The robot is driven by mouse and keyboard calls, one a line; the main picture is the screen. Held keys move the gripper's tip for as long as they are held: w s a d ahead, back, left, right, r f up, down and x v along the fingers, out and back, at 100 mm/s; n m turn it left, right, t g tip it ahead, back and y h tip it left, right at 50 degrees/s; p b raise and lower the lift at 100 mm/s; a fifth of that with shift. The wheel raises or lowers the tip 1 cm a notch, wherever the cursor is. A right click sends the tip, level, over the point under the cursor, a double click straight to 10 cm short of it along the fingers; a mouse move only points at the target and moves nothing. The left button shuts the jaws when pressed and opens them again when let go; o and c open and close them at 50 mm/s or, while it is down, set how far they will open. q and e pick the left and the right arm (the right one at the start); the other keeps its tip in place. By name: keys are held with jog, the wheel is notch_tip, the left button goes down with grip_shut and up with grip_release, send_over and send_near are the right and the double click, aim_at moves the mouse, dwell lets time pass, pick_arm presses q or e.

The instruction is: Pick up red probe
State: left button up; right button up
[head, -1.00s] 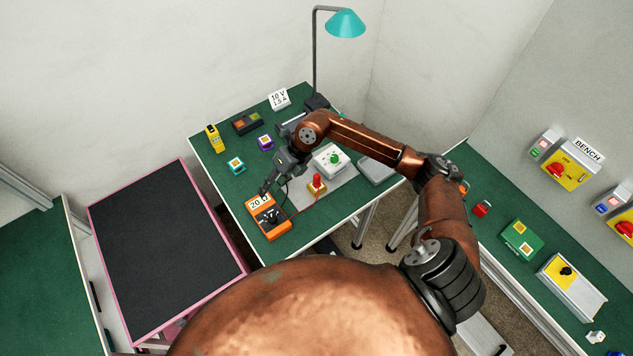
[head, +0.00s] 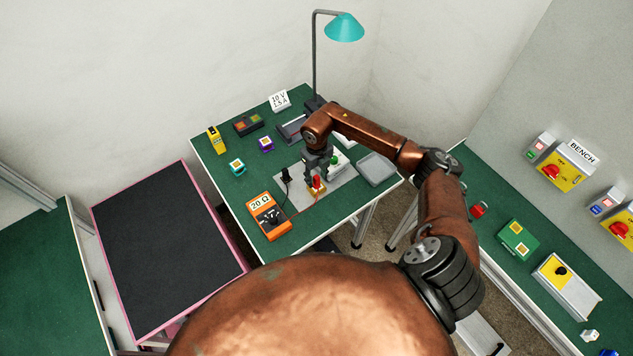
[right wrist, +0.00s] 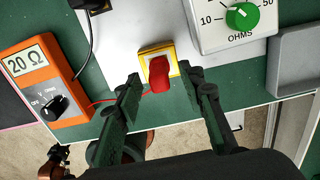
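The red probe (head: 316,183) stands in a yellow-edged block (right wrist: 143,54) on the light grey plate. In the right wrist view the red probe (right wrist: 158,76) has a thin red lead running to the orange meter (right wrist: 40,80). My right gripper (head: 317,170) is over the probe. In the right wrist view my right gripper (right wrist: 162,82) is open, with one finger on each side of the probe and a visible gap at both sides. My left gripper is not in view.
A white OHMS box with a green knob (right wrist: 242,16) stands close by, right of the probe. A black probe (head: 286,176) stands left of it. A grey tray (head: 377,169) lies to the right. The green bench's front edge is near.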

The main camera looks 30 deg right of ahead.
jog(key=shift+f, duration=0.25)
jog(key=shift+c, duration=0.6)
grip_shut()
